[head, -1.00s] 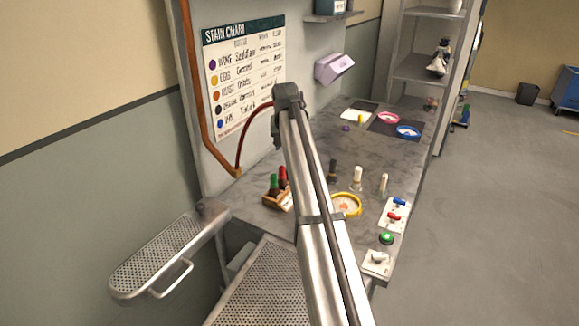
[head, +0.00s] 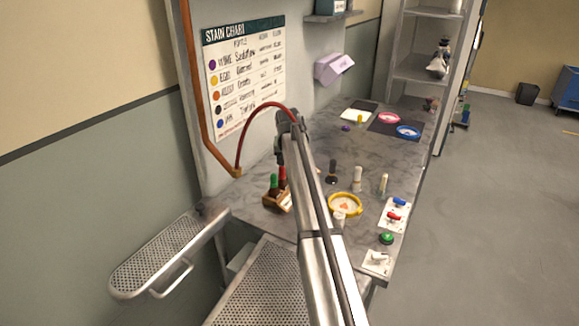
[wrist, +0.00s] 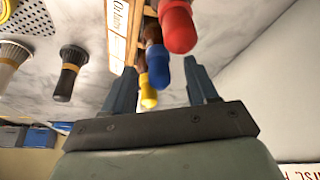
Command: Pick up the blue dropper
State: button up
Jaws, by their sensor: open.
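The blue dropper (wrist: 157,62) has a blue rubber bulb and stands in a labelled wooden rack (wrist: 125,28) in the wrist view. My gripper (wrist: 161,66) is open, with the blue bulb showing in the gap between its fingers. Whether the fingers touch it I cannot tell. A yellow dropper (wrist: 147,92) and a red dropper (wrist: 178,26) stand on either side of the blue one. In the head view the rack (head: 270,200) shows a green dropper (head: 273,181) and a red one; my arm hides the blue dropper and the fingers.
Several small bottles, such as the dark-capped one (head: 332,172), stand to the right of my arm. A yellow-rimmed dish (head: 358,205) and a switch panel (head: 394,214) are nearer the front edge. The wall with the stain chart (head: 245,80) rises behind the rack.

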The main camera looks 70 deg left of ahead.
grip_shut()
dwell(0.4)
jog(key=shift+r, duration=0.1)
notch_tip(320, 180, up, 10)
jog(key=shift+f, duration=0.1)
dwell(0.5)
